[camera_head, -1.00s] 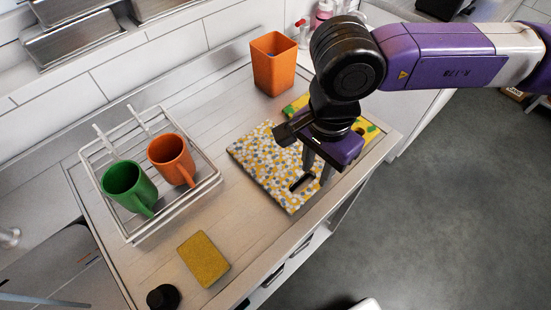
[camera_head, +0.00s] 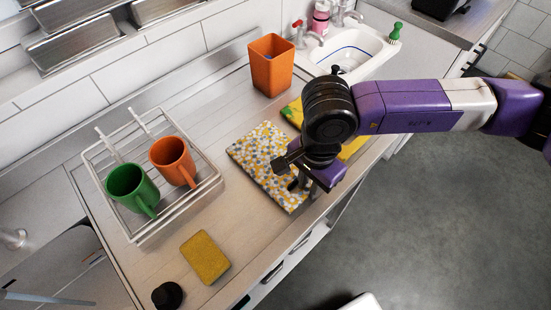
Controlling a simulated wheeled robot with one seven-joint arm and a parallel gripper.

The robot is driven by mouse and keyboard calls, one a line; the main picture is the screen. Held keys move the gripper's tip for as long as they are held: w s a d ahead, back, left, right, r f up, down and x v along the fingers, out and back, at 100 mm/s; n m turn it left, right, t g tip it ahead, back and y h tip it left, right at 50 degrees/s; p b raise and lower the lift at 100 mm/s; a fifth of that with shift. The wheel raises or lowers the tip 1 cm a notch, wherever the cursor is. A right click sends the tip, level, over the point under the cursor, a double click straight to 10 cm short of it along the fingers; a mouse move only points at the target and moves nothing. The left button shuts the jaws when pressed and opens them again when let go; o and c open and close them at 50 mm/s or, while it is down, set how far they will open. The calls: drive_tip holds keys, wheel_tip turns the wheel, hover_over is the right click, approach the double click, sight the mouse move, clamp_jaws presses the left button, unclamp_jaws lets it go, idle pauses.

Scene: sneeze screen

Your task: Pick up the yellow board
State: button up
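A speckled board in white, yellow and grey (camera_head: 258,153) lies flat on the counter. Its handle slot is at its near right end, mostly covered by my gripper. A second board, plain yellow with green patches (camera_head: 292,112), lies behind it and is largely hidden by my arm. My gripper (camera_head: 303,187) points down at the slot end of the speckled board. Its fingers are low over the slot, and their tips are hard to make out. I cannot tell whether they are open or shut, or whether they touch the board.
A wire rack (camera_head: 136,235) with a green mug (camera_head: 128,187) and an orange mug (camera_head: 172,160) stands at left. A yellow sponge (camera_head: 206,258) and a black knob-like object (camera_head: 168,295) lie in front. An orange bin (camera_head: 271,66) and a sink (camera_head: 355,50) are behind.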

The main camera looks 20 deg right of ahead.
clamp_jaws()
idle(1.2)
drive_tip(key=shift+r, duration=0.2)
wheel_tip(320, 180, up, 20)
drive_tip(key=b, duration=0.2)
drive_tip(key=shift+f, duration=0.15)
